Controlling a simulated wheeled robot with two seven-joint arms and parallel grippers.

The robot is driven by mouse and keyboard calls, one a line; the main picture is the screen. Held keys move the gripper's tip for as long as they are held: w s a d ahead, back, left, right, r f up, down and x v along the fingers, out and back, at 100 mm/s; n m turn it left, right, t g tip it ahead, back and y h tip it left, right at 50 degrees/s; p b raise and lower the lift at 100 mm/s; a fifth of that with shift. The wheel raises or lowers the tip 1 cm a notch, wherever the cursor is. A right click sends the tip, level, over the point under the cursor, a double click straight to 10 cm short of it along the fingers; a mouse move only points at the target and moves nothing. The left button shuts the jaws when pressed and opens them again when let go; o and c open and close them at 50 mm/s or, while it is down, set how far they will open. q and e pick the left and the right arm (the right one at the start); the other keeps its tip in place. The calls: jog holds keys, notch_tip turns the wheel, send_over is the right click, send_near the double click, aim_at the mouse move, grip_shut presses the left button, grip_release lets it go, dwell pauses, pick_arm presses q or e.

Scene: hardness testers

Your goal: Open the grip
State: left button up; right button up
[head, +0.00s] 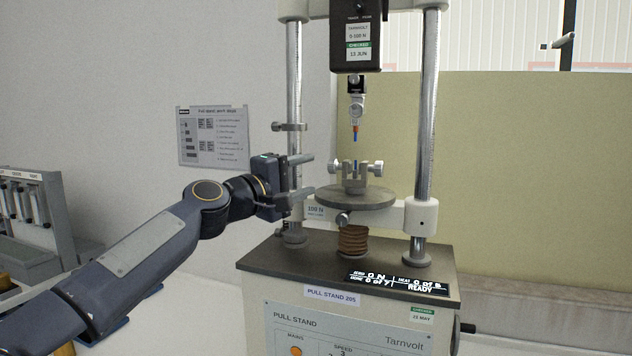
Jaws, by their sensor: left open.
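A small metal grip (355,184) with a round knob on each side stands on the grey round table (350,200) of the pull stand. A thin blue piece shows between its jaws; I cannot tell how firmly they close on it. Above it, an upper hook (356,112) with an orange and blue tip hangs from the black force head (356,38), apart from the grip. My left gripper (309,176) is open and empty, just left of the grip, its fingers pointing right, one above the other. They appear apart from the left knob (334,169). My right gripper is out of view.
Two chrome columns (424,120) flank the grip, the left one (294,80) close to my left gripper. The stand's dark top (300,262) carries a display (398,283) reading "READY". A rack (40,215) stands far left.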

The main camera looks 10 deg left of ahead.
pick_arm(q)
jog(key=shift+s+a, duration=0.2)
jog(key=shift+s, duration=0.15)
